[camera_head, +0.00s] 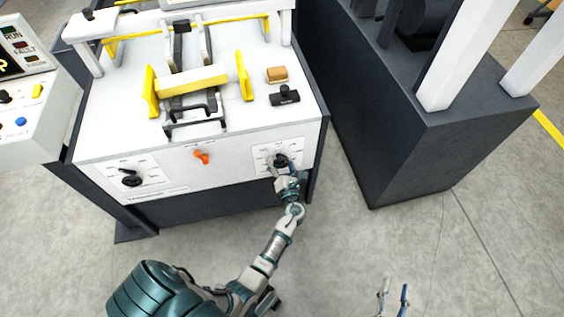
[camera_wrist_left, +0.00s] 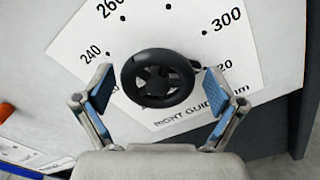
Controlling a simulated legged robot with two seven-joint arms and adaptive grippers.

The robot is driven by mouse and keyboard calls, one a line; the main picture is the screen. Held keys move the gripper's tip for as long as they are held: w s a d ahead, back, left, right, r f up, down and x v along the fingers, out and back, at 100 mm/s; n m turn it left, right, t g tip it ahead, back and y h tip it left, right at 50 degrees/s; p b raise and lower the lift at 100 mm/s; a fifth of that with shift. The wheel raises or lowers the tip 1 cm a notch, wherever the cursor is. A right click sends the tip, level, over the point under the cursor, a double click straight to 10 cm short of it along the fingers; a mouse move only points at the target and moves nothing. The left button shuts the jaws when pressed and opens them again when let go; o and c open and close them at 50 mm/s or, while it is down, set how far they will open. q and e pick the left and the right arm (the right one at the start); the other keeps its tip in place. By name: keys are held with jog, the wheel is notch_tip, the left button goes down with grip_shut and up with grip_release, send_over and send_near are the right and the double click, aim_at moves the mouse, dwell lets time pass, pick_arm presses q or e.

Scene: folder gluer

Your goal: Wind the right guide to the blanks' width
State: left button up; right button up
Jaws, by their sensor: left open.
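The black right guide handwheel (camera_head: 281,161) is on the machine's white front panel, at the right. In the left wrist view the handwheel (camera_wrist_left: 157,80) sits on a dial plate (camera_wrist_left: 225,52) reading 240, 260, 300 and "RIGHT GUIDE". My left gripper (camera_wrist_left: 158,90) is open, with one finger on each side of the wheel and gaps visible. It also shows at the wheel in the head view (camera_head: 280,167). The yellow right guide (camera_head: 244,76) stands right of a pale yellow stack (camera_head: 195,80), apparently the blanks. My right gripper (camera_head: 394,299) is open and empty, low over the floor. The set value cannot be read.
The yellow left guide (camera_head: 151,93) is at the stack's other end. A left knob (camera_head: 131,180) and an orange lever (camera_head: 201,157) share the panel. A tan block (camera_head: 277,74) and a black clamp-like part (camera_head: 285,95) lie on top. A dark machine base (camera_head: 400,150) stands right.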

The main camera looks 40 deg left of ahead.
pick_arm(q)
jog(key=shift+a, duration=0.1)
jog(key=c, duration=1.2)
jog(key=shift+o, duration=0.2)
